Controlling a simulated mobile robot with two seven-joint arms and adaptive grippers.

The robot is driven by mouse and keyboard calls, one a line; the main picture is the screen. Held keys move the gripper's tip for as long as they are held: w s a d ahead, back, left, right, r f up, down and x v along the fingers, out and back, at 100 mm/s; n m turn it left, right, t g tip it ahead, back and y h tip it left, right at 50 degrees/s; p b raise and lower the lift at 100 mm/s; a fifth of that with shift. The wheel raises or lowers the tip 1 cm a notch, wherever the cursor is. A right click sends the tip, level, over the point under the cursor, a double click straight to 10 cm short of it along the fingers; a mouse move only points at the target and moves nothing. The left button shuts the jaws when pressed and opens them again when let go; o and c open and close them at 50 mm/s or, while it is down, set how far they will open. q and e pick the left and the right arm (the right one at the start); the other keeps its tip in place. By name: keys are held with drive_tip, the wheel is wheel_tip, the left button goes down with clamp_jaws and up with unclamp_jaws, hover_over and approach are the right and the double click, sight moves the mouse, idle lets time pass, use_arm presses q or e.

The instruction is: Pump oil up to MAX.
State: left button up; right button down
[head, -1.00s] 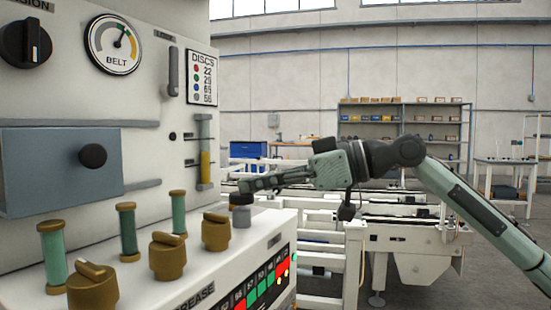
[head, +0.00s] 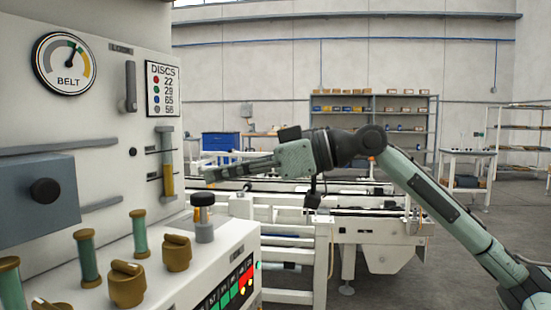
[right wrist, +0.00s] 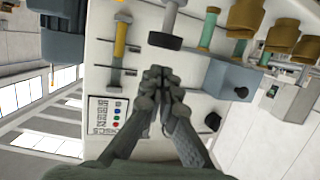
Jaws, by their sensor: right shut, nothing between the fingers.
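The oil sight tube (head: 167,165) stands upright on the pale panel with yellow oil in its lower part. The oil's top lies between two dark side marks, whose lettering I cannot read. Right of and below it, the pump (head: 203,215) has a black cap on a grey stem and base. My right gripper (head: 208,177) is shut and empty, just above the cap, with a small gap visible. In the right wrist view the shut fingertips (right wrist: 158,74) point toward the black cap (right wrist: 165,41), and the yellow tube (right wrist: 120,40) is left of it. My left gripper is out of view.
Brass-coloured knobs (head: 177,252) and green columns (head: 139,233) stand on the console left of the pump. A blue-grey box (head: 35,200) with a black knob juts from the panel. A belt gauge (head: 64,64) is above. A white conveyor (head: 375,225) stands behind my right arm.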

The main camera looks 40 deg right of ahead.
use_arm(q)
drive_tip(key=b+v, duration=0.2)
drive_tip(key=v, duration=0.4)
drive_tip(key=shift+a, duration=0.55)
use_arm(e)
drive_tip(key=v, duration=0.9)
drive_tip(key=shift+f, duration=0.15)
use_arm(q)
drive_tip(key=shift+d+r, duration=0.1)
